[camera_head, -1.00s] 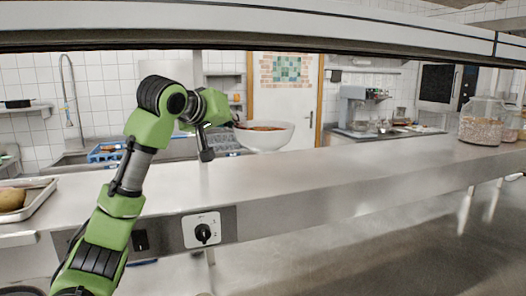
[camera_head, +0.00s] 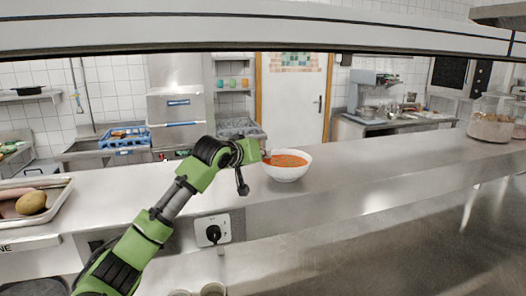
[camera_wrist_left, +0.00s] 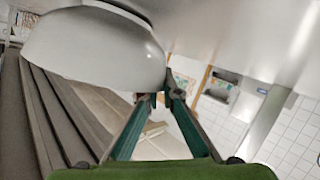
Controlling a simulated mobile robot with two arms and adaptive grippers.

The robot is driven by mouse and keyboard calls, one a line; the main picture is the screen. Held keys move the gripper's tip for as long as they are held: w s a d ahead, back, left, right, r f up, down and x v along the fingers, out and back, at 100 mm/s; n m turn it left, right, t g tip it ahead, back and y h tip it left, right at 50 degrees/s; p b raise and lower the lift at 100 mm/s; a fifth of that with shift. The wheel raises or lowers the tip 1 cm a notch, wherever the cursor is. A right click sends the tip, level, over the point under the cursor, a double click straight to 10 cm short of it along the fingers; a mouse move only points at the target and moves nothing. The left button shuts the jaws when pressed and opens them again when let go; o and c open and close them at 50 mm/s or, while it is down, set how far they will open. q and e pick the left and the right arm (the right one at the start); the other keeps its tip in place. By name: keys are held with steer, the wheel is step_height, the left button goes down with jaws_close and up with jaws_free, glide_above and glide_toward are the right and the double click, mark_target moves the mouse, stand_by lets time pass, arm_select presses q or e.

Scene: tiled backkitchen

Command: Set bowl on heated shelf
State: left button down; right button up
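A white bowl (camera_head: 287,174) with orange-red soup is over the middle of the metal heated shelf (camera_head: 350,165), upright. It looks to be at or just above the surface; I cannot tell whether it touches. My left gripper (camera_head: 263,157) is at the bowl's left rim. In the left wrist view, the bowl (camera_wrist_left: 90,45) fills the upper left, and the fingers (camera_wrist_left: 156,98) converge at its rim, closed on it. The rim between the fingertips is mostly hidden. My right gripper is not in view.
A tray (camera_head: 62,190) with potatoes stands at the shelf's left end. Glass jars (camera_head: 490,120) stand at the right end. The shelf between bowl and jars is clear. A control knob (camera_head: 213,233) is on the front. A metal beam (camera_head: 270,38) runs overhead.

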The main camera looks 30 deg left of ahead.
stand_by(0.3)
arm_select(q)
steer(key=c, duration=2.2)
jaws_free()
steer(key=shift+f, duration=0.15)
steer(key=shift+s, duration=0.15)
steer(key=shift+s+b, duration=0.25)
steer(key=shift+b, duration=0.15)
steer(key=b+v, duration=0.5)
steer(key=v, duration=0.5)
steer(key=shift+s+r, duration=0.25)
steer(key=shift+s, duration=0.05)
steer(key=shift+s+d+r+b, duration=0.1)
steer(key=shift+s+r+b, duration=0.1)
steer(key=shift+s+b, duration=0.15)
